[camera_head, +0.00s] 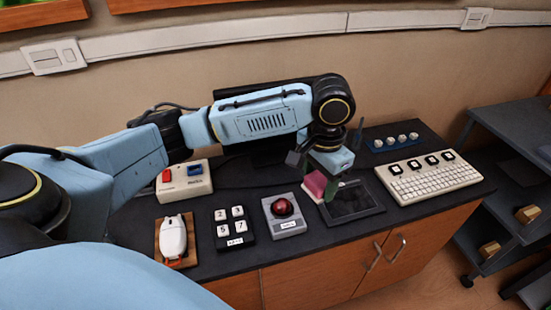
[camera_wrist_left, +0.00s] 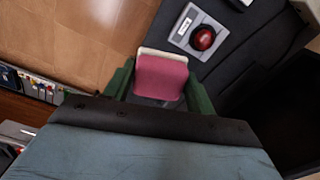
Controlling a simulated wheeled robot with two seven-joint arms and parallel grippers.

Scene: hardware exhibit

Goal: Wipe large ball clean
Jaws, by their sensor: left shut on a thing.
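The large ball (camera_head: 283,207) is dark red and sits in a grey trackball base (camera_head: 287,226) near the middle of the counter. The ball also shows in the left wrist view (camera_wrist_left: 203,39), up and to the right of the gripper. My left gripper (camera_head: 327,190) is shut on a pink pad with a pale edge (camera_wrist_left: 161,77), an eraser or sponge. The pad (camera_head: 316,184) is held to the right of the ball, apart from it, near the dark tablet. My right gripper is not in view.
A black tablet (camera_head: 354,203) lies below my left gripper. A keyboard (camera_head: 431,178) is to the right. A number pad (camera_head: 234,227), a white mouse (camera_head: 174,238) and a beige box (camera_head: 184,181) stand to the left. The wall is close behind.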

